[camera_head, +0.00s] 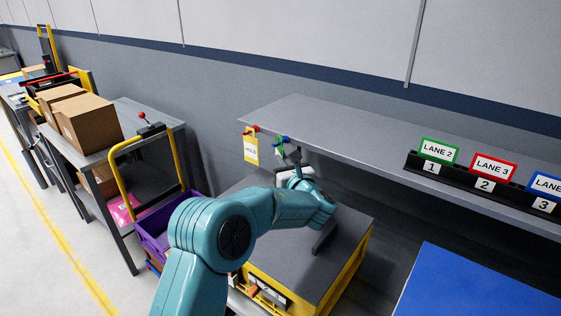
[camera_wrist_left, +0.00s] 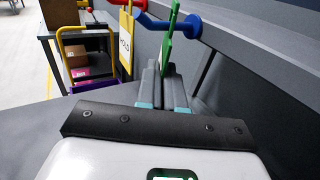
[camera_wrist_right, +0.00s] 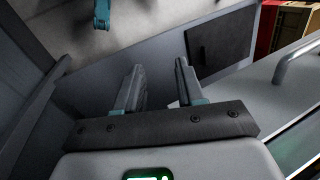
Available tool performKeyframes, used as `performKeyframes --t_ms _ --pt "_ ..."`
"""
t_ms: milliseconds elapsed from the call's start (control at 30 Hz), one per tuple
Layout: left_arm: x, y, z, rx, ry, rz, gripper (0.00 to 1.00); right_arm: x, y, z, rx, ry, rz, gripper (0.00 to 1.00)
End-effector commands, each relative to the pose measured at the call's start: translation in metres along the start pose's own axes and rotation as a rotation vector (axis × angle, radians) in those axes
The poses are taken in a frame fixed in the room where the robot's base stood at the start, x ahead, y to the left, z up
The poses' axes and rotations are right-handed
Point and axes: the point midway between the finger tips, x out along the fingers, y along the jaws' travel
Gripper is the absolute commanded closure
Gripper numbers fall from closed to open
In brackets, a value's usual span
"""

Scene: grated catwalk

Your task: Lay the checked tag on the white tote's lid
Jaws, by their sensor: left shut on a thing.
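A green-edged tag (camera_wrist_left: 169,38) shows nearly edge-on in the left wrist view, beside a blue peg (camera_wrist_left: 186,24). It also shows small in the head view (camera_head: 280,151). Its face cannot be read. My left gripper (camera_wrist_left: 165,84) is shut on its lower end; the head view shows this gripper (camera_head: 296,168) just below the shelf edge. Whether the tag still hangs on the peg cannot be told. My right gripper (camera_wrist_right: 158,88) is open and empty. I cannot make out the white tote or its lid for certain; a pale surface (camera_head: 284,173) is partly hidden behind my left gripper.
A yellow HOLD tag (camera_head: 251,149) hangs on a red peg (camera_head: 250,130) to the left. The grey shelf (camera_head: 350,135) overhangs a grey-topped yellow cart (camera_head: 345,232). LANE signs (camera_head: 438,151) stand on the shelf. A purple bin (camera_head: 155,225) and cartons (camera_head: 90,125) are left.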

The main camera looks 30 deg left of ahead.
Motion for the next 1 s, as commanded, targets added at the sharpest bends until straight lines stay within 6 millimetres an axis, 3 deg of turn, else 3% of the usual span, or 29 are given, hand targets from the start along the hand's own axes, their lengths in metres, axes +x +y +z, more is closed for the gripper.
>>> performKeyframes --t_ms 1000 --pt "-0.009 0.014 0.0 0.0 0.0 0.0 1.0 0.013 0.005 0.0 0.0 0.0 0.0 0.62"
